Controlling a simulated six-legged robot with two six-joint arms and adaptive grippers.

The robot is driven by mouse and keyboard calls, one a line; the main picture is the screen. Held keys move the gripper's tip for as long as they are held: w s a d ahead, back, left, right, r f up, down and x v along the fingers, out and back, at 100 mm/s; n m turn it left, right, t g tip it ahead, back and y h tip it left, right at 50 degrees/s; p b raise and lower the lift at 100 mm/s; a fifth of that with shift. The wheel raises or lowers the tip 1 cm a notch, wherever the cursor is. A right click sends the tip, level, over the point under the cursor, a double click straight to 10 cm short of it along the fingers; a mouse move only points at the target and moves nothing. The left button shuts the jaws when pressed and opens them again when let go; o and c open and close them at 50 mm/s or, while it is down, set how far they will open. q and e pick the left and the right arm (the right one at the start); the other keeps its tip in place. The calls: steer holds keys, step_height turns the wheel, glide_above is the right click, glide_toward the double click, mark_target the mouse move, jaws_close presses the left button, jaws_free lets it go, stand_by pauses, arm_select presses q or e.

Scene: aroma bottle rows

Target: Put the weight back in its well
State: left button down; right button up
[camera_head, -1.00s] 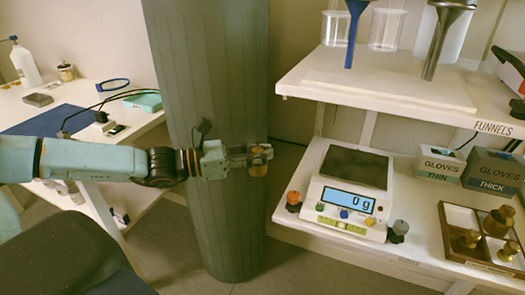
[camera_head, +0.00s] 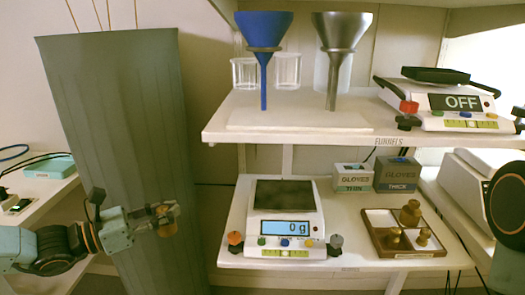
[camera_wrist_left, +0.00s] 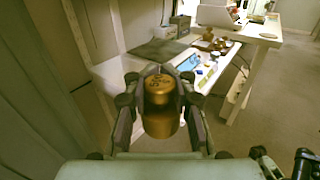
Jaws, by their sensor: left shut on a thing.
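My left gripper (camera_head: 166,217) is shut on a brass weight (camera_head: 167,229), held in the air left of the scale and in front of the grey-green column. In the left wrist view the weight (camera_wrist_left: 160,108) stands roughly upright between the fingers, with its top showing. The wooden tray (camera_head: 418,253) with pale wells lies on the lower shelf, right of the scale. Three brass weights stand in it: a larger one (camera_head: 410,212) at the back and two smaller ones (camera_head: 394,239) (camera_head: 424,237) nearer the front. Its back left well (camera_head: 380,217) looks empty. My right gripper is not in view.
The scale (camera_head: 285,250) reads 0 g, its dark pan empty. Two glove boxes (camera_head: 353,178) (camera_head: 396,176) stand behind the tray. The upper shelf (camera_head: 300,125) overhangs the back, bearing funnels and beakers. A white device (camera_head: 470,190) stands right of the tray.

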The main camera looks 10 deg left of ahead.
arm_select(q)
steer(key=s+d+f+g, duration=0.1)
steer(key=s+d, duration=0.1)
steer(key=d, duration=0.2)
steer(key=s+d+f+m+h, duration=0.1)
steer(key=s+d+f, duration=0.1)
steer(key=d, duration=0.2)
steer(key=s+d+f+m+g+h+p, duration=0.1)
steer(key=s+d, duration=0.1)
steer(key=d, duration=0.3)
steer(key=shift+s+f+g, duration=0.3)
steer(key=shift+s, duration=0.05)
